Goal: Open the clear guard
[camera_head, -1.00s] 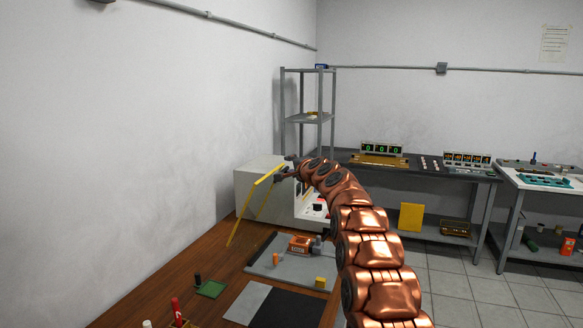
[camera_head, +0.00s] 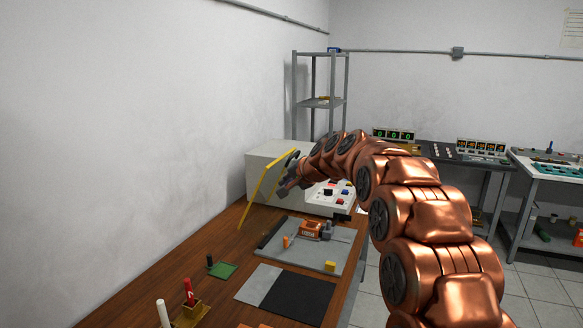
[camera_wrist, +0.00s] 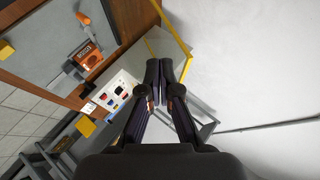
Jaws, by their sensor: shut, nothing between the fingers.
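The clear guard shows as thin yellow edges (camera_head: 254,196) around a see-through pane. It stands tilted up at the front left of a pale box-shaped unit (camera_head: 262,160) at the far end of the wooden bench. In the wrist view its yellow edge (camera_wrist: 174,33) runs just beyond my fingertips. My gripper (camera_head: 284,188) is shut and empty, close to the guard's right side. The wrist view shows the fingers together (camera_wrist: 162,66). I cannot tell whether they touch the guard.
A control panel with coloured buttons (camera_head: 330,197) is right of my gripper. A grey tray (camera_head: 300,262) with an orange part (camera_head: 311,229) lies nearer on the bench. The wall is close on the left. A shelf rack (camera_head: 321,103) stands behind.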

